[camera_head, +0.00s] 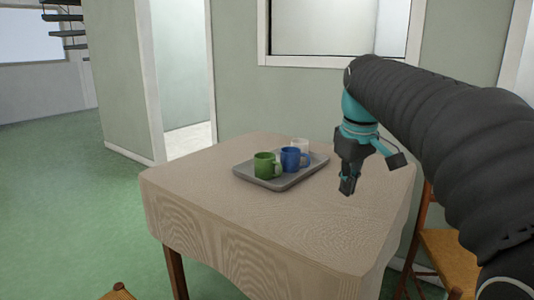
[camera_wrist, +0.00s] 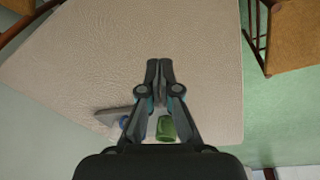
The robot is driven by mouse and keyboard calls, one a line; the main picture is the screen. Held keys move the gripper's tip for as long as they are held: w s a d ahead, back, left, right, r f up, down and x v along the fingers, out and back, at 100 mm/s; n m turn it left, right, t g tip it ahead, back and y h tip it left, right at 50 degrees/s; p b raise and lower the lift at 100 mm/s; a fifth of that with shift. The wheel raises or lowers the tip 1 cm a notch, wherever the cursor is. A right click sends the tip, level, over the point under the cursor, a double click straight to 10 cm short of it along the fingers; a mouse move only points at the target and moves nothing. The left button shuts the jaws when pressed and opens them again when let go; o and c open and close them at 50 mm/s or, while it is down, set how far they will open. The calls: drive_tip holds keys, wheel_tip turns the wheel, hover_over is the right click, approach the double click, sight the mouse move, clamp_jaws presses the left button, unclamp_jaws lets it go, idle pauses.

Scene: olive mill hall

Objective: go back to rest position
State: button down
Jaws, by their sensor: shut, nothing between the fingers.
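My gripper (camera_head: 347,186) is shut and empty, hanging above the right side of the table, to the right of the tray and apart from it. In the wrist view my gripper (camera_wrist: 159,65) shows with its fingertips together over the bare tabletop. The arm reaches in from the right in the head view.
A wooden table (camera_head: 220,200) holds a grey tray (camera_head: 283,182) with a green mug (camera_head: 265,166), a blue mug (camera_head: 291,160) and a white mug (camera_head: 301,145). A chair (camera_head: 447,255) stands at the right. The table's front is clear. Green floor (camera_head: 60,200) is open at the left.

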drive_tip(key=s+f+m+t, duration=0.1)
drive_tip(key=s+f+m, duration=0.2)
drive_tip(key=s+f, duration=0.5)
drive_tip(key=s+a+f+m+t, duration=0.1)
drive_tip(key=s+f+m+t, duration=0.1)
drive_tip(key=s+f, duration=0.7)
drive_tip(key=s+m, duration=0.1)
drive_tip(key=s, duration=0.4)
drive_tip(key=shift+s, duration=0.2)
drive_tip(key=shift+a, duration=0.15)
